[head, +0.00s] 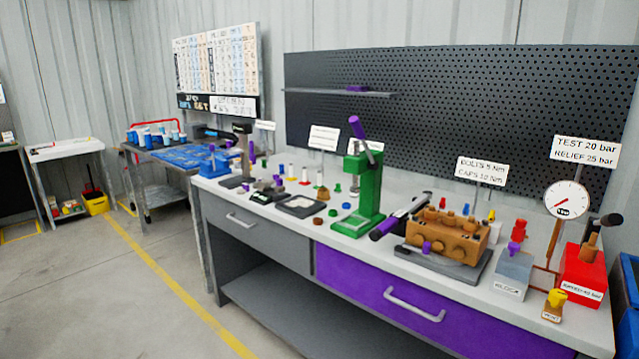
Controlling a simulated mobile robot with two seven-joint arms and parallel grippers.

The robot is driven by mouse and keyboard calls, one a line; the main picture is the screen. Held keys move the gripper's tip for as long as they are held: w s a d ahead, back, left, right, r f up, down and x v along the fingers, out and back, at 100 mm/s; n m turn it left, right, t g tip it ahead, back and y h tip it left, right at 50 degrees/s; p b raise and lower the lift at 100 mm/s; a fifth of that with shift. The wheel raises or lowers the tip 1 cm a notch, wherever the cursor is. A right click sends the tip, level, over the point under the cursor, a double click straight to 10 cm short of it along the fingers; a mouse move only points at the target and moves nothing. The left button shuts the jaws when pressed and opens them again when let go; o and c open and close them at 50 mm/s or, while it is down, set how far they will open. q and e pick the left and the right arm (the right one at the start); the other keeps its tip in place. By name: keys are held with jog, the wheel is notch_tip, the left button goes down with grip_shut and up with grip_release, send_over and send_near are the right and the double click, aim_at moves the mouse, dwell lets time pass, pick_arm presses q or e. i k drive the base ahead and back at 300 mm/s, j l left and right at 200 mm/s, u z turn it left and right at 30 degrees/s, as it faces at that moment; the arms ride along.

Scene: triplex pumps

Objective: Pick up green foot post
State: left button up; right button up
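A green press-like stand (370,186) with a broad green foot (352,225) and a purple lever stands upright on the middle of the light grey bench top. Small green pieces lie to its left: one (338,187) farther back, one (346,206) close to the stand and one (333,213) nearer the front edge. I cannot tell for certain which green thing is the foot post. Neither of my grippers is in view.
The bench (257,221) has grey and purple drawers. A brown pump block (447,232) on a dark plate, a grey box (513,272) and a red box (583,275) stand at right. Small parts crowd the left half. The floor (110,290) at left is clear.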

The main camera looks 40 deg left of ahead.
aim_at(318, 185)
jog(key=i+j, duration=0.15)
jog(key=j, duration=0.25)
jog(key=i+j+z, duration=0.1)
jog(key=j, duration=0.3)
jog(key=i+j, duration=0.15)
jog(key=j, duration=0.3)
jog(key=i+j+z, duration=0.1)
jog(key=j, duration=0.3)
